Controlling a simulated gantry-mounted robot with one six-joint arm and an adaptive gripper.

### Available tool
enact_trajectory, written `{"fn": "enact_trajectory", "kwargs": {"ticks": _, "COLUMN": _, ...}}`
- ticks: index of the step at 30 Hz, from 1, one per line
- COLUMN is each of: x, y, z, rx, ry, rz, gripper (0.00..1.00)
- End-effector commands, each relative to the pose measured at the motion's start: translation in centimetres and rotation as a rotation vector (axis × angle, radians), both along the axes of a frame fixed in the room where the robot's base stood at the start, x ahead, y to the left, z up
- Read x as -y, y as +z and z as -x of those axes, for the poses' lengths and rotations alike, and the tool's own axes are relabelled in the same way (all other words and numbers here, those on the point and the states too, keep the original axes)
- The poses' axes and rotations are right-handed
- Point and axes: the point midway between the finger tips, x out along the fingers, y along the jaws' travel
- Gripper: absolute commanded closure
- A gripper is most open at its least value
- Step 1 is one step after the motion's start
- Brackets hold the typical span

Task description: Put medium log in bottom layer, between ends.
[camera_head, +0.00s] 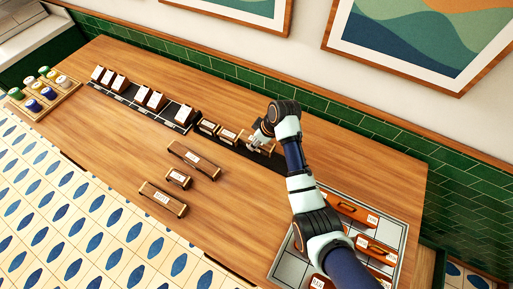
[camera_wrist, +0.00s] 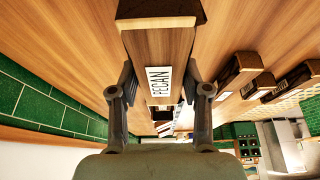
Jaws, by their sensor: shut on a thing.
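My gripper (camera_head: 257,142) is at the right part of the dark strip at the back of the table. In the wrist view my gripper (camera_wrist: 163,92) has its two fingers on either side of a brown wooden block with a white PECAN label (camera_wrist: 147,48), shut on it. Its dark top end points away from the palm. In the head view I see part of this block beside the fingers. On the open table lie a long dark log (camera_head: 197,160), a short log (camera_head: 178,180) and another log with a white label (camera_head: 162,199). Which one counts as medium is unclear.
Two brown blocks (camera_head: 208,127) (camera_head: 228,134) stand on the strip left of my gripper. Several blocks with white faces (camera_head: 142,96) stand further left. A cup rack (camera_head: 44,90) is at far left. A grey tray with orange pieces (camera_head: 392,236) is at right. The front middle table is bare.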

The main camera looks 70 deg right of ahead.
Motion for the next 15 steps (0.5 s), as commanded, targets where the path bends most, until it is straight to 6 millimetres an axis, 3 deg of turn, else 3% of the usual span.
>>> {"fn": "enact_trajectory", "kwargs": {"ticks": 5, "x": 0.0, "y": -0.7, "z": 0.0, "rx": 0.000, "ry": 0.000, "rz": 0.000, "gripper": 0.94}}
{"fn": "enact_trajectory", "kwargs": {"ticks": 11, "x": -0.1, "y": -4.1, "z": 0.0, "rx": -0.002, "ry": 0.000, "rz": -0.002, "gripper": 0.94}}
{"fn": "enact_trajectory", "kwargs": {"ticks": 15, "x": 0.0, "y": -4.9, "z": 0.0, "rx": 0.000, "ry": 0.000, "rz": 0.000, "gripper": 0.94}}
